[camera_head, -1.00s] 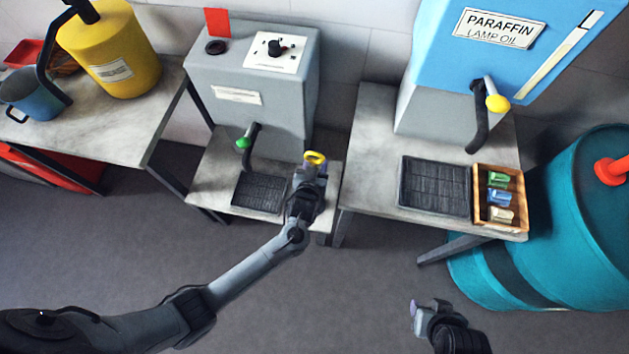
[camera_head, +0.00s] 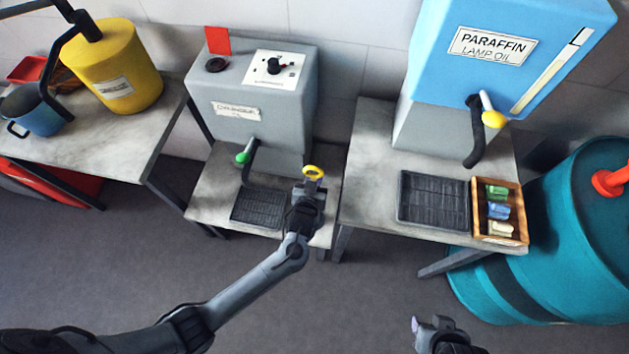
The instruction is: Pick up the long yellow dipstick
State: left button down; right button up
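A yellow ring (camera_head: 314,172), which looks like the dipstick's handle, shows just beyond the tip of my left gripper (camera_head: 310,185), at the right side of the small bench in front of the grey tank. No long shaft can be made out; my gripper and wrist cover the area below the ring. The ring seems to touch or nearly touch the fingertips, but whether the fingers are closed on it cannot be told. My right gripper (camera_head: 415,325) is at the bottom edge, right of centre, over the floor and away from the benches. Its fingers are mostly out of sight.
The grey tank (camera_head: 262,100) has a green-handled tap over a black drip tray (camera_head: 258,207). Right of it stand the blue paraffin tank (camera_head: 440,75), another black tray (camera_head: 433,198), a wooden box (camera_head: 499,239) with small items and a teal drum (camera_head: 585,230). A yellow can (camera_head: 125,65) stands left.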

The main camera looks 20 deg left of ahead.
pick_arm(q)
notch_tip(320, 180, up, 51)
jog(key=p, duration=3.2)
jog(key=shift+r+p, duration=0.2)
jog(key=shift+p, duration=0.1)
jog(key=shift+w, duration=0.1)
